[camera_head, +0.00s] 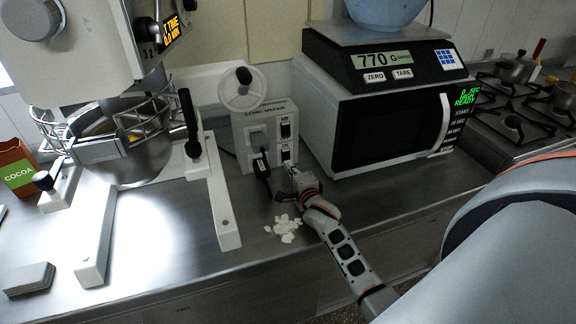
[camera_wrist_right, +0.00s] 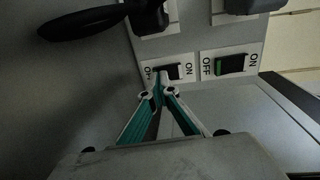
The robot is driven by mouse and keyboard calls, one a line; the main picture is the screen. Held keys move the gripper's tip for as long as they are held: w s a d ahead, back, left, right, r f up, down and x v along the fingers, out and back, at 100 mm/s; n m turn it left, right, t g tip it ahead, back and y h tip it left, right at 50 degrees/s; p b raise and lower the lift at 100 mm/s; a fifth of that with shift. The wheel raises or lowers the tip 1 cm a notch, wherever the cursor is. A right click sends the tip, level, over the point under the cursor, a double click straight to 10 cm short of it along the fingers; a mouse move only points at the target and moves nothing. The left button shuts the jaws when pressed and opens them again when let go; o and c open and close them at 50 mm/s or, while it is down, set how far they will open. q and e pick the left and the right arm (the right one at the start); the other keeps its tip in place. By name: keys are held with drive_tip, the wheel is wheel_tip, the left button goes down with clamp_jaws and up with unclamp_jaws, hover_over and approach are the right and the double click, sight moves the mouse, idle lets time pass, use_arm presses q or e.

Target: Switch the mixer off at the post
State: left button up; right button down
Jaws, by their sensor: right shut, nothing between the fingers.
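The post is a pale grey box (camera_head: 242,139) with labelled rocker switches and sockets, beside the mixer (camera_head: 80,70). Its upper switch (camera_head: 286,130) shows a green strip at its OFF end in the wrist view (camera_wrist_right: 232,65). The lower switch (camera_head: 286,154) is the left one in the wrist view (camera_wrist_right: 173,72), with OFF and ON at its ends. My right gripper (camera_head: 292,171) is shut and empty. Its fingertips (camera_wrist_right: 159,82) are at the OFF end of the lower switch; contact is not clear. My left gripper is not in view.
A black plug with a cable (camera_head: 262,167) sits left of the lower switch. A microwave (camera_head: 390,128) carrying a scale (camera_head: 380,58) stands to the right. Pale flakes (camera_head: 284,228) lie on the steel counter below. The mixer's white foot (camera_head: 224,200) is to the left.

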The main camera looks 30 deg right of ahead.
drive_tip(key=shift+x, duration=0.9)
drive_tip(key=b, duration=0.2)
drive_tip(key=shift+w+f+t+b, duration=0.25)
drive_tip(key=shift+f+t+b, duration=0.05)
drive_tip(key=shift+f, duration=0.05)
drive_tip(key=shift+w+r, duration=0.1)
drive_tip(key=shift+r, duration=0.15)
drive_tip(key=v, duration=1.2)
drive_tip(key=shift+f, duration=0.1)
